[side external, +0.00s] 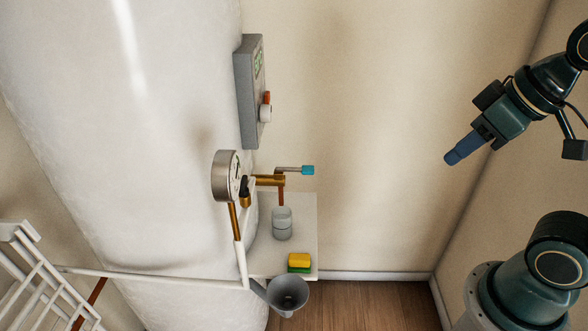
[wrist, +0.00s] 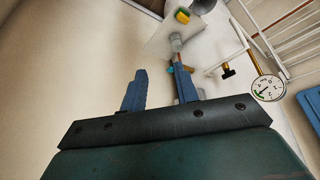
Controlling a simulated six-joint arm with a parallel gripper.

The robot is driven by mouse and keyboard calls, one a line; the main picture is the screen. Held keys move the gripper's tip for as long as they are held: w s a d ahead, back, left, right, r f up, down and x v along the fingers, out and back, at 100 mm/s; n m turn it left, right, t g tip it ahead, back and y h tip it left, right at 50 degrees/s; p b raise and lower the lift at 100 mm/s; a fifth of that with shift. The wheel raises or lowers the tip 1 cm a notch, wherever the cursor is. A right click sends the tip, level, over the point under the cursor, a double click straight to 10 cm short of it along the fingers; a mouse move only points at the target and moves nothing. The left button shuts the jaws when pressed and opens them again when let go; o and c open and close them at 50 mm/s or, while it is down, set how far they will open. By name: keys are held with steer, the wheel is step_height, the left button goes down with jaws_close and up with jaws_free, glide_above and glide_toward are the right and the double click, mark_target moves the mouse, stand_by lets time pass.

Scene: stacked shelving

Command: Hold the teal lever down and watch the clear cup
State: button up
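The teal lever tip (side external: 308,170) sticks out to the right from a brass tap (side external: 268,180) on the white tank, in the side view. The clear cup (side external: 282,223) stands upright on a pale shelf (side external: 305,225) below the tap; its contents are too small to tell. My gripper (side external: 450,160) is well to the right of the lever, in mid-air, touching nothing. In the wrist view my gripper (wrist: 158,72) shows its blue fingers apart and empty. The lever's teal tip (wrist: 170,70) is partly hidden by the right finger, with the cup (wrist: 176,40) beyond.
A round gauge (side external: 226,176) and a grey control box (side external: 251,90) are on the tank. A yellow-green sponge (side external: 299,262) lies on the shelf, and a grey funnel (side external: 287,295) hangs below its front edge. White rails (side external: 45,280) stand at left. Open air separates my gripper from the tap.

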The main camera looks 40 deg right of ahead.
steer(key=shift+w+r+n, duration=0.3)
steer(key=shift+w+n, duration=0.2)
jaws_close()
steer(key=w+r+n+g, duration=0.3)
steer(key=w+n, duration=1)
steer(key=w, duration=0.4)
steer(key=w+f+n+g, duration=0.1)
steer(key=w+f+n, duration=0.3)
steer(key=w+n, duration=0.2)
steer(key=w+a+f+n+g, duration=0.1)
steer(key=w+f+n, duration=0.3)
steer(key=w+n, duration=0.2)
steer(key=shift+w+f+n+g, duration=0.15)
steer(key=shift+w+n+g, duration=0.2)
steer(key=shift+w, duration=0.75)
